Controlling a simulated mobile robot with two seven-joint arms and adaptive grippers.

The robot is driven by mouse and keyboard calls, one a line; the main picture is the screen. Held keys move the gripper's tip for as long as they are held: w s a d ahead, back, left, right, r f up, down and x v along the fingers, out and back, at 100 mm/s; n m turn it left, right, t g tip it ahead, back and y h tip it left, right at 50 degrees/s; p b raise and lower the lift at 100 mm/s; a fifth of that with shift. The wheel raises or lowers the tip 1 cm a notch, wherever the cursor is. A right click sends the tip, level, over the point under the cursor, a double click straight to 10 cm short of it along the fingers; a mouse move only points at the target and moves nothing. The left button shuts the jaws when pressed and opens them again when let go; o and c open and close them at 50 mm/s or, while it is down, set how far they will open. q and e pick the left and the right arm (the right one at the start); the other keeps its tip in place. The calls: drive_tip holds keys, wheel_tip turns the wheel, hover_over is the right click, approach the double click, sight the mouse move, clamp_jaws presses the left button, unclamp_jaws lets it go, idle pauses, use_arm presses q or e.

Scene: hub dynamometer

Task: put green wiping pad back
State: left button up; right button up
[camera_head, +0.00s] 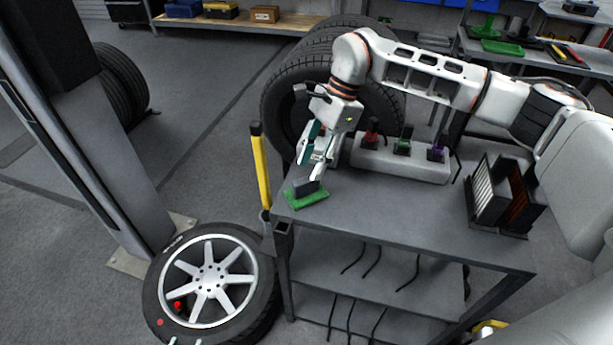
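A flat green pad with a dark block on top, apparently the green wiping pad (313,198), lies at the near left corner of the grey table (390,222). My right gripper (311,170) points down just above and behind the dark block. Its fingers look apart, with nothing seen between them. I cannot tell whether a fingertip touches the block.
A pale holder (400,162) with red, green and purple-topped items stands at the table's back. A dark rack (503,195) stands at the right. A yellow post (261,170) and a wheel (212,282) are left of the table. A green tray (502,47) lies on the back bench.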

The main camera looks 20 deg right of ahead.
drive_tip(key=v, duration=0.6)
drive_tip(key=shift+r, duration=0.15)
drive_tip(key=shift+d, duration=0.15)
